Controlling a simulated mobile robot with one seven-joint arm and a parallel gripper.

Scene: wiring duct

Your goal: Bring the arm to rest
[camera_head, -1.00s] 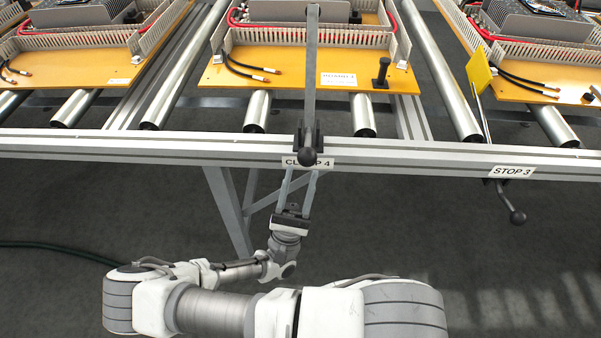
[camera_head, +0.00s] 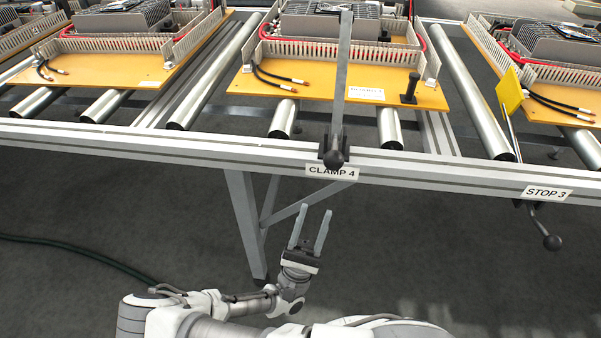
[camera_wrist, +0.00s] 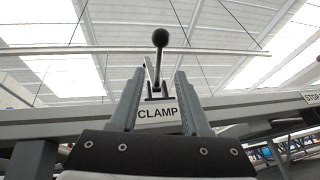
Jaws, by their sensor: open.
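My gripper (camera_head: 309,233) is open and empty, its two fingers pointing up and apart. It is below and in front of the rail, clear of the clamp lever (camera_head: 341,85). In the wrist view the knob (camera_wrist: 160,38) and the CLAMP label (camera_wrist: 158,114) show between and beyond my fingers (camera_wrist: 160,98). The label's number is not visible there.
The conveyor's front rail (camera_head: 200,146) crosses the view. Yellow boards (camera_head: 310,88) with wiring ducts sit on the rollers behind it. STOP 3 (camera_head: 548,193) has a yellow flag (camera_head: 510,91) and a lower knob (camera_head: 552,243) to the right. A table leg (camera_head: 245,220) stands behind my gripper. A hose (camera_head: 80,255) lies on the floor.

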